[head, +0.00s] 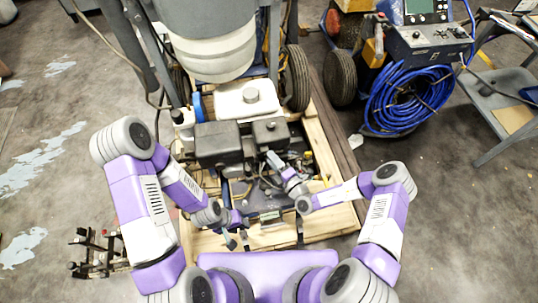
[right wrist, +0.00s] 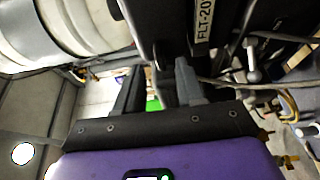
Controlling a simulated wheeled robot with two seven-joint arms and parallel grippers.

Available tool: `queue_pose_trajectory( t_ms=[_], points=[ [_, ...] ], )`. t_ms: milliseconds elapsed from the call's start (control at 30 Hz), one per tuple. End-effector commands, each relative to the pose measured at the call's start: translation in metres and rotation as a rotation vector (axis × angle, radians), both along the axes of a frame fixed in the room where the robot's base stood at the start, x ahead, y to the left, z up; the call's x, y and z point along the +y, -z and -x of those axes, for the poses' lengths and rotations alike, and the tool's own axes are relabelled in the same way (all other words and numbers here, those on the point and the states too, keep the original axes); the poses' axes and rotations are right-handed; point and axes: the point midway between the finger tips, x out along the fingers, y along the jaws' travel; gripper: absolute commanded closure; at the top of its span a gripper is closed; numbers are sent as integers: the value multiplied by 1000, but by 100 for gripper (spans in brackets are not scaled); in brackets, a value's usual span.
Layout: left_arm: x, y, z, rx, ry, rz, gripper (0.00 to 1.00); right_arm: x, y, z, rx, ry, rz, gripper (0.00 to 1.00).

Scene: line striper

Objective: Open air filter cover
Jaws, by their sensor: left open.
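The air filter cover (head: 218,143) looks like the black box on the left of the engine; which part of it is the lid is unclear. In the right wrist view a black housing (right wrist: 172,28) with a label reading "FLT-20" fills the upper middle. My right gripper (head: 272,158) is just right of the black box in the head view. My left gripper (head: 238,241) is open and empty, low in front of the engine.
The engine sits in a wooden crate frame (head: 330,190). A white tank (head: 246,100) and a wheel (head: 297,78) stand behind it. A coil of blue hose (head: 410,100) hangs at the right. A dark metal rack (head: 97,252) stands at the lower left.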

Motion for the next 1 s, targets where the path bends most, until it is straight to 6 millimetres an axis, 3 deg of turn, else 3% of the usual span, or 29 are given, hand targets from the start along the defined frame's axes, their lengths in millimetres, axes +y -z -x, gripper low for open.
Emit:
queue_pose_trajectory(
  t_ms=[233, 567, 800, 1000],
  points=[
    [0, 9, 0, 0, 0, 0, 57, 16, 1, -24, -1, -2, 2, 62],
    [0, 9, 0, 0, 0, 0, 57, 19, -1, -27, -1, -3, 1, 62],
    [0, 9, 0, 0, 0, 0, 57, 18, -1, -27, -1, -3, 2, 98],
    [0, 9, 0, 0, 0, 0, 57, 18, -1, -27, -1, -3, 2, 100]
  ],
)
